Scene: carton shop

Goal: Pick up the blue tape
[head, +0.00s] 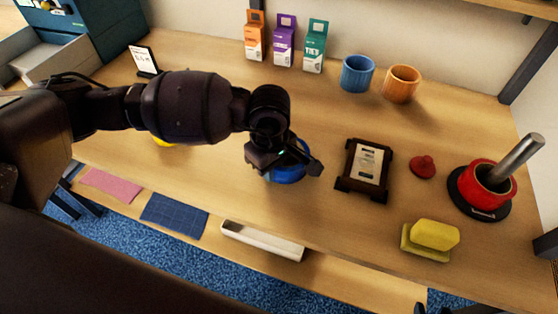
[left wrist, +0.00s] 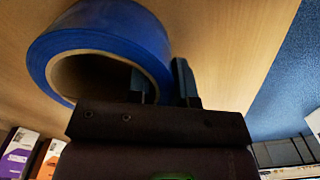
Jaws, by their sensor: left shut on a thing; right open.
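The blue tape (head: 286,177) is a roll near the middle of the table, partly hidden under my left gripper (head: 291,163) in the head view. In the left wrist view the blue tape (left wrist: 140,35) shows large, with its brown core facing the camera. My left gripper (left wrist: 163,85) is shut on the wall of the roll there, one finger inside the ring and one outside. I cannot tell whether the roll touches the table. My right gripper is not in view.
A dark framed stand (head: 364,169) with a label is right of the tape. Blue (head: 357,73) and orange cups (head: 401,84) and small boxes (head: 283,42) stand at the back.

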